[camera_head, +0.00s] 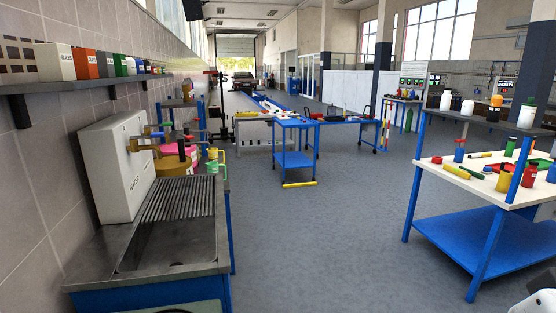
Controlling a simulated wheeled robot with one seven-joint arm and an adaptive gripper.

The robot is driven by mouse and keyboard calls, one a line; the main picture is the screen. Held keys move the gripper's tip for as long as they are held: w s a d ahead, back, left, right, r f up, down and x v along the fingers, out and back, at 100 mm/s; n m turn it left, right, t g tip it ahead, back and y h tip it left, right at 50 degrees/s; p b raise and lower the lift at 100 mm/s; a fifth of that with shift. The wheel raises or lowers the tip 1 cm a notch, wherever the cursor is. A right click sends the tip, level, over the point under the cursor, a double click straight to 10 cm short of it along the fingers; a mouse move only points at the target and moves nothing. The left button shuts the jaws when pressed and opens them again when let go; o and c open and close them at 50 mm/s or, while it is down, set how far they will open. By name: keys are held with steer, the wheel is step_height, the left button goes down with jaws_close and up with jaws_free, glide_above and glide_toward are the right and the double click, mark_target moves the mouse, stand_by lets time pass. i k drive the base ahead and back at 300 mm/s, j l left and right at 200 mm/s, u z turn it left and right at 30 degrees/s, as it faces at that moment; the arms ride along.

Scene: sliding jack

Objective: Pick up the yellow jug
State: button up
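A small yellow jug-like vessel (213,154) stands at the far end of the counter on the left, just behind a green mug (212,167). It is small in the picture, and the green mug covers its lower part. A yellow cup-like object (503,181) also stands on the white-topped table at the right; I cannot tell whether it is a jug. My gripper is not clearly in view; only a pale part, probably of my arm, shows at the bottom right corner.
A metal sink (172,246) with a ribbed drainer fills the near left counter. A white box (113,167) stands against the wall. The blue-framed white table (470,185) is at the right. Open grey floor (325,235) lies between, with blue workbenches (345,118) farther back.

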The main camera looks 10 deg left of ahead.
mark_target(213, 154)
steer(key=i+l, duration=0.15)
steer(key=i, duration=0.35)
steer(key=i+l+u, duration=0.1)
steer(key=i, duration=0.4)
steer(key=i+l, duration=0.25)
steer(key=i, duration=0.25)
steer(key=i+l, duration=0.2)
steer(key=i, duration=0.3)
steer(key=i+l+u, duration=0.1)
steer(key=i, duration=0.35)
steer(key=i+l, duration=0.3)
steer(key=i, duration=0.2)
steer(key=u, duration=0.9)
steer(key=l+u, duration=0.1)
steer(key=u, duration=0.75)
steer(key=l+u, duration=0.1)
steer(key=u, duration=1.2)
steer(key=l+u, duration=0.1)
steer(key=u, duration=0.35)
steer(key=k+j, duration=0.05)
